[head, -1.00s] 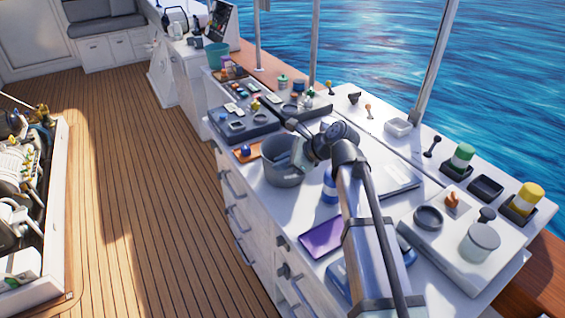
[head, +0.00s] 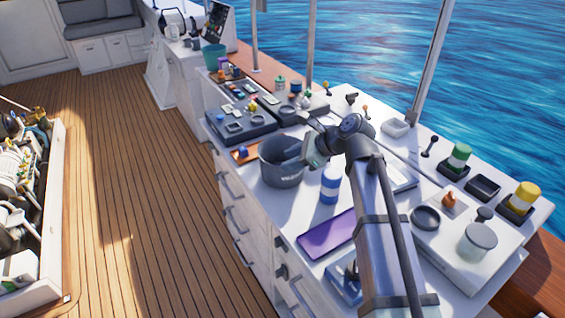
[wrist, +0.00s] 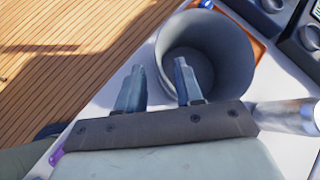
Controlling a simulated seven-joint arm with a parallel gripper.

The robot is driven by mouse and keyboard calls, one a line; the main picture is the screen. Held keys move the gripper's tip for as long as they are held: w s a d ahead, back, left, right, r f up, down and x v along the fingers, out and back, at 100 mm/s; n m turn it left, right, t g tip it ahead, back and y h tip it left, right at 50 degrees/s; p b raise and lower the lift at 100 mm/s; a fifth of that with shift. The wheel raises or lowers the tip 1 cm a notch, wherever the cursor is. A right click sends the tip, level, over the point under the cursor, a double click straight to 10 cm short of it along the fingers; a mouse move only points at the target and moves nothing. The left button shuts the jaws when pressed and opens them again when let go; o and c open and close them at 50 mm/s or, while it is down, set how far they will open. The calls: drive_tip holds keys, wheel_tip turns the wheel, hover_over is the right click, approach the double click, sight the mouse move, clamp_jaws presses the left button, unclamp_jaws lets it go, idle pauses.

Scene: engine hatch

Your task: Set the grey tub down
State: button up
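The grey tub (head: 280,175) stands upright on the white counter in the head view, near its left edge. In the wrist view the tub (wrist: 228,40) shows from above and looks empty. My gripper (head: 305,153) is at the right side of the tub's rim in the head view, and part of it hides that rim. In the wrist view my gripper (wrist: 160,72) has its two fingers clearly apart. One fingertip overlaps the tub's near rim and the other is outside it. I cannot tell whether either finger touches the tub.
A blue-and-white bottle (head: 330,184) stands right of the tub. A purple tablet (head: 326,234) lies in front, and an orange tray (head: 243,154) sits just behind left. Dark organiser trays (head: 240,127) lie beyond. The counter's left edge drops to the wooden deck (head: 150,200).

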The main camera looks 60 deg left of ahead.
drive_tip(key=v, duration=0.7)
drive_tip(key=shift+r, duration=0.15)
